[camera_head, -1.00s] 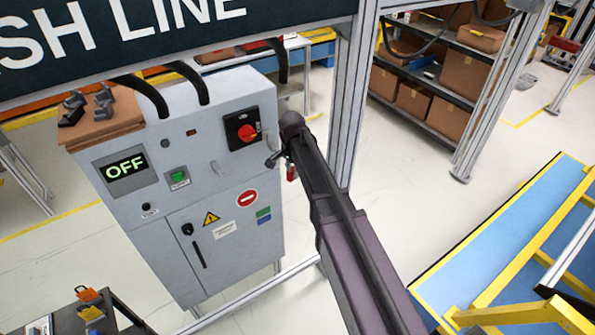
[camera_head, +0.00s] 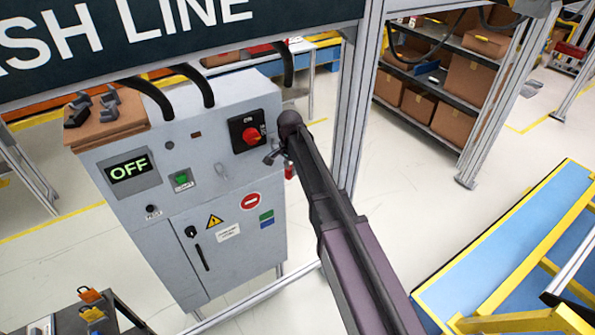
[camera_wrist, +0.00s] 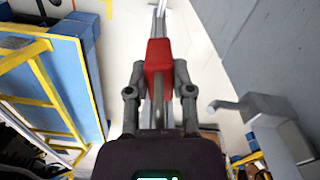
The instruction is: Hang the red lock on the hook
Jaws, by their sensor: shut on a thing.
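The red lock (camera_wrist: 158,57) sits between the two fingers of my gripper (camera_wrist: 159,88) in the wrist view, with its red body pointing away from the wrist. In the head view my gripper (camera_head: 276,155) is beside the right edge of the grey cabinet, right of the red rotary switch, and the lock (camera_head: 289,171) shows as a small red patch partly hidden by my arm. A grey bent hook-like piece (camera_wrist: 245,106) stands out to the right of the gripper in the wrist view, apart from the lock. A small fitting on the cabinet front (camera_head: 221,171) may be a hook; it is too small to tell.
The grey cabinet (camera_head: 225,262) has an OFF display, a green button and a red rotary switch (camera_head: 251,134). An aluminium post (camera_head: 357,100) stands close to my arm. A blue platform with yellow rails (camera_head: 500,235) lies at the right. Open floor lies between.

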